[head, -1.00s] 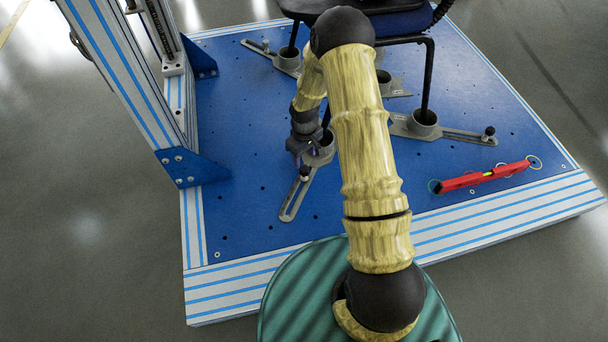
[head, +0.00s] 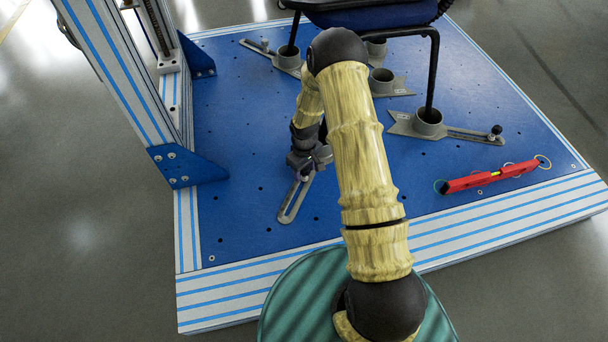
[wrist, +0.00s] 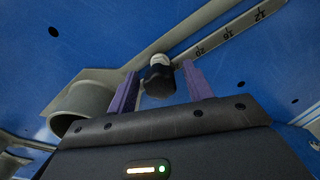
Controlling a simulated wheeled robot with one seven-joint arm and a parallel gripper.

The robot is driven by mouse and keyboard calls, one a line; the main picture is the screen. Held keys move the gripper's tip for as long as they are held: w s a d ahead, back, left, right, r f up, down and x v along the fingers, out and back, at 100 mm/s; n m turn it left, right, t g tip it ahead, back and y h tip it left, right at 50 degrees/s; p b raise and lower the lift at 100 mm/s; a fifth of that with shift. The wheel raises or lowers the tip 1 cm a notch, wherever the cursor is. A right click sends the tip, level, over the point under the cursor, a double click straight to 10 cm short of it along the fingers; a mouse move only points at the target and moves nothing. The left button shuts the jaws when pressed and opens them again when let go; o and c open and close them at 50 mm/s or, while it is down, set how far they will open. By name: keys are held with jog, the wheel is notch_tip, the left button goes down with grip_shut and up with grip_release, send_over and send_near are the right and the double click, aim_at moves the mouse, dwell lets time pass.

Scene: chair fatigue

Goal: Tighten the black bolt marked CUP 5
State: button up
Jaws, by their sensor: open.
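A black bolt (wrist: 158,82) with a pale top stands on a grey slotted plate (wrist: 225,38) beside a grey cup (wrist: 82,105) in the wrist view. My gripper (wrist: 160,68) is open, with its purple fingers on either side of the bolt; contact cannot be told. In the head view my gripper (head: 303,165) is low over the cup end of the front-left slotted plate (head: 290,206), and my arm partly hides the cup there. No CUP 5 mark is legible.
Other slotted plates with cups (head: 428,122) hold the legs of a chair (head: 385,14). A red level (head: 490,177) lies at right on the blue platform (head: 240,215). A striped upright frame (head: 120,80) stands at left.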

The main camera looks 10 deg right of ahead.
dwell(0.3)
jog(key=shift+r+n+p, duration=0.15)
jog(key=shift+n+p, duration=0.6)
jog(key=shift+n, duration=0.05)
jog(key=shift+n+p, duration=0.6)
jog(key=shift+n, duration=0.4)
jog(key=shift+n, duration=0.3)
